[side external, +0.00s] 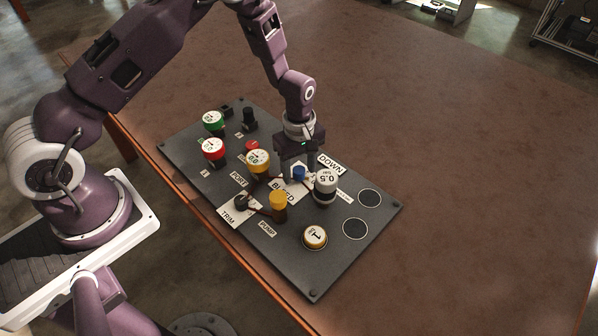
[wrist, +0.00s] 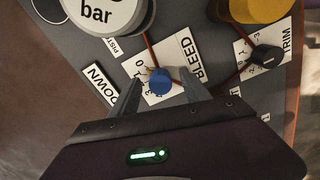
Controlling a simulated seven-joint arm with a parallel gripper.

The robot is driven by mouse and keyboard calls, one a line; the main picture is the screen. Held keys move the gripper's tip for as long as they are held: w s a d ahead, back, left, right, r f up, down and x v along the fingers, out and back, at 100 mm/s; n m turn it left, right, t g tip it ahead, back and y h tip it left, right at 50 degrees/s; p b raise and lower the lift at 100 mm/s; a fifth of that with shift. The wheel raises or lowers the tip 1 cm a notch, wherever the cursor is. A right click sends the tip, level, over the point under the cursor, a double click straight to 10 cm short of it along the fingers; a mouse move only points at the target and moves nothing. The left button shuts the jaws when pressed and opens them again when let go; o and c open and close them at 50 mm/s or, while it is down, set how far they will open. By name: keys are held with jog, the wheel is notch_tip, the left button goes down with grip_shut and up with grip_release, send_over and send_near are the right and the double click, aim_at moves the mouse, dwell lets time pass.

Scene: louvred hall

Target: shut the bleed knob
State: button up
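The bleed knob is a small blue knob (side external: 299,173) on a white plate lettered BLEED (side external: 283,191), set on a dark grey panel (side external: 300,262). In the wrist view the blue knob (wrist: 161,83) sits beside the BLEED lettering and a printed number scale, partly covered by the knob. My gripper (side external: 298,168) points down over the knob. In the wrist view its two fingers (wrist: 159,82) stand apart, one on each side of the knob, with visible gaps, so it is open. I cannot tell the fingertips' exact height against the knob.
A tall white-topped 0.5 bar gauge (side external: 326,185) stands close right of my gripper. A yellow cylinder (side external: 278,204) and a yellow-sided gauge (side external: 259,161) are nearby. A black TRIM knob (wrist: 267,57) lies beyond the BLEED plate. The brown table (side external: 470,170) is clear to the right.

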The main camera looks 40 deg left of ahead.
aim_at(299, 170)
jog(key=shift+r, duration=3.45)
notch_tip(299, 170, up, 7)
